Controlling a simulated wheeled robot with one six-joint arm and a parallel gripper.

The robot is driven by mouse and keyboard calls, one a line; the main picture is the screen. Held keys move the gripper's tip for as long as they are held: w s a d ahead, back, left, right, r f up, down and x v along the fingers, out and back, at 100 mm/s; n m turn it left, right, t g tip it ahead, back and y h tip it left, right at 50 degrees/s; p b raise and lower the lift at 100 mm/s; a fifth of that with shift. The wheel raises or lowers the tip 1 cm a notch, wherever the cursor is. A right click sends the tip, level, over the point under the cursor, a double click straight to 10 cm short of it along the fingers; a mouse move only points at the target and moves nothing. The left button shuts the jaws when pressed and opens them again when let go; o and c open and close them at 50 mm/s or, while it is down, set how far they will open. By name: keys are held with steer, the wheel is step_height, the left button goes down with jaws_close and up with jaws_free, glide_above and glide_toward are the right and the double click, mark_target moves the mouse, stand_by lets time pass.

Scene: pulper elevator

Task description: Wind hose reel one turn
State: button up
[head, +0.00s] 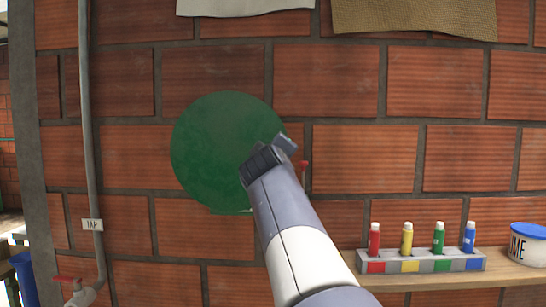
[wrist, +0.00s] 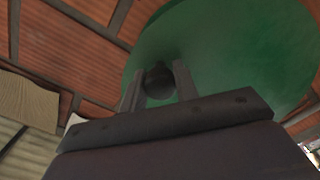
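The hose reel shows as a large green disc (head: 210,150) against the brick wall. In the wrist view its green face (wrist: 230,50) fills the upper right. My gripper (head: 287,143) is in front of the disc's right edge in the head view, and my arm covers part of the disc. In the wrist view a dark round knob (wrist: 160,83) sits between the two fingers of my gripper (wrist: 160,88), with no clear gap on either side, so the gripper looks shut on it. The knob is hidden in the head view.
A shelf (head: 410,282) at the lower right bears a rack (head: 425,263) of coloured bottles and a white tub (head: 527,246). A grey pipe (head: 90,130) with a red-handled tap (head: 75,290) runs down the left. Cloths (head: 415,17) hang above. A small red thing (head: 303,166) shows beside my arm.

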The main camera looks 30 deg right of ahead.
steer(key=o, duration=0.4)
steer(key=b+v, duration=0.2)
steer(key=v, duration=0.9)
steer(key=shift+w, duration=0.1)
